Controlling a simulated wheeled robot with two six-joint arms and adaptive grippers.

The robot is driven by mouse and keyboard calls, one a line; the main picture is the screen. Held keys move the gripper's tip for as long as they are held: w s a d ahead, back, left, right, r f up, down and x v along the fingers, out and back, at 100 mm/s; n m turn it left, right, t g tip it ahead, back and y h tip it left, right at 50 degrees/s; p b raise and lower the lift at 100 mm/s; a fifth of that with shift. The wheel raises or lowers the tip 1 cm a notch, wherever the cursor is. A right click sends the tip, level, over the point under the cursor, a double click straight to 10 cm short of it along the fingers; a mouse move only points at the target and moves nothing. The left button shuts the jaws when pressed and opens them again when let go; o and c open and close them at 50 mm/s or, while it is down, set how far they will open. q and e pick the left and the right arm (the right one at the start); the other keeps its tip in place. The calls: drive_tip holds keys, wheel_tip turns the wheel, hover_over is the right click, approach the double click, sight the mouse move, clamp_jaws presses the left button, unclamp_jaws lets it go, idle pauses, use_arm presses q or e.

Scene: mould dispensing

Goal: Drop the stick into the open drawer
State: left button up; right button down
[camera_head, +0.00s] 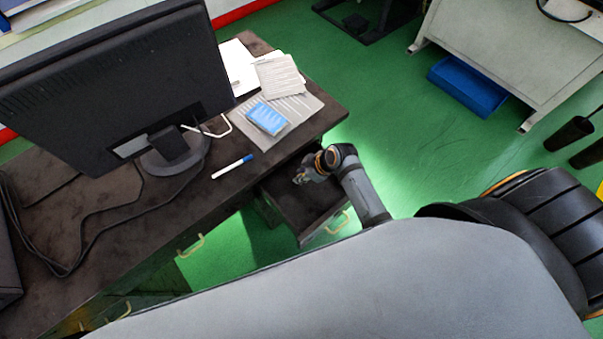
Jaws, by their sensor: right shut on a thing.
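My right gripper (301,178) is over the open drawer (311,226), its arm reaching in from the right side of the drawer. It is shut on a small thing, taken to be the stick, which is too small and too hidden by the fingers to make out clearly. The drawer is dark inside, is pulled out from under the desk's right end, and has a pale handle on its front. My left gripper is not in view.
The dark desk (190,213) holds a monitor (110,85), a white-and-blue marker (232,167), a blue block (267,118) and papers (280,76). Green floor is clear beyond the drawer.

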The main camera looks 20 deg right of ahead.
drive_tip(key=shift+f+b, duration=0.75)
drive_tip(key=shift+f, duration=0.45)
drive_tip(key=c, duration=1.1)
unclamp_jaws()
drive_tip(key=v, duration=1.2)
